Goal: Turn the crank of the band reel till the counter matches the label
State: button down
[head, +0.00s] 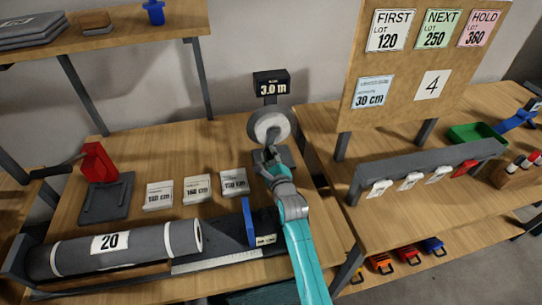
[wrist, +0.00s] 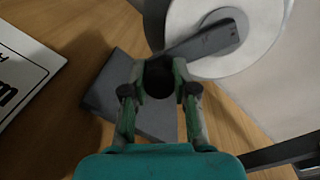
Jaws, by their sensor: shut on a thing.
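The band reel (head: 268,125) is a pale disc on a dark base at the back of the bench. It also shows in the wrist view (wrist: 262,18), with a dark crank arm (wrist: 205,42) across its face. A black counter (head: 271,83) above the reel reads 3.0 m. My gripper (head: 270,154) is at the reel's lower front. In the wrist view my gripper (wrist: 160,80) is shut around the dark round crank handle (wrist: 158,76). A blue label (head: 373,92) on the board reads 30 cm, with small print I cannot read.
A grey roll (head: 120,247) marked 20 lies at the front left. Several white cards (head: 196,188) lie mid-bench, and a blue upright piece (head: 249,222) stands left of my arm. A red press-like tool (head: 98,163) is at the left. A second bench (head: 430,203) is at the right.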

jog(key=c, duration=0.9)
grip_release()
jog(key=v, duration=1.2)
